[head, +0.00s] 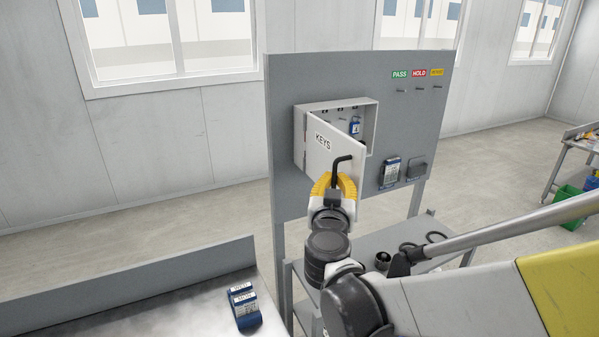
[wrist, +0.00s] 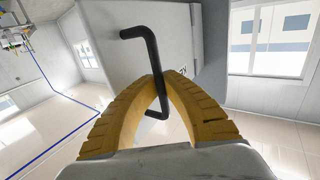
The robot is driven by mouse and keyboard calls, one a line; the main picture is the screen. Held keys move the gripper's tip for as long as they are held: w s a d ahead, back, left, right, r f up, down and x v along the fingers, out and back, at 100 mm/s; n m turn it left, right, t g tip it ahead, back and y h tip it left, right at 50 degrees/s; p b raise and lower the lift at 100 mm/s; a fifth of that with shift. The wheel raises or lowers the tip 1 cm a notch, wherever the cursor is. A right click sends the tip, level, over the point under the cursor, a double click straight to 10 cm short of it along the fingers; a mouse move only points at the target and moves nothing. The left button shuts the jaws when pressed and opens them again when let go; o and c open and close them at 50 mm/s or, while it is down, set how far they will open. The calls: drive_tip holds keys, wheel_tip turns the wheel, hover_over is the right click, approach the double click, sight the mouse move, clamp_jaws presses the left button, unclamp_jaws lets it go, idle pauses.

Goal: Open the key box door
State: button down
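The key box (head: 370,108) is a pale box on the grey board. Its white door (head: 318,158), labelled KEYS, stands partly open, swung out from its left side. A blue tagged item (head: 355,127) and small hooks show inside. The black door handle (head: 342,160) is a bent bar; it shows large in the wrist view (wrist: 151,60). My gripper (head: 334,182) has yellow fingers, closed together around the handle bar in the wrist view (wrist: 162,82). The door fills the upper middle of the wrist view, and part of the box interior is hidden behind the door.
A dark device (head: 390,172) and a grey box (head: 416,168) are on the board right of the key box. PASS, HOLD and a yellow label are above empty pegs. A shelf (head: 400,240) with small parts is below. Blue tagged items (head: 243,306) lie on the left bench.

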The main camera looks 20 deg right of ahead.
drive_tip(key=shift+s+f, duration=0.15)
drive_tip(key=c, duration=1.9)
unclamp_jaws()
drive_tip(key=o, duration=0.4)
drive_tip(key=shift+s, duration=0.2)
drive_tip(key=shift+w, duration=0.15)
drive_tip(key=v, duration=1.2)
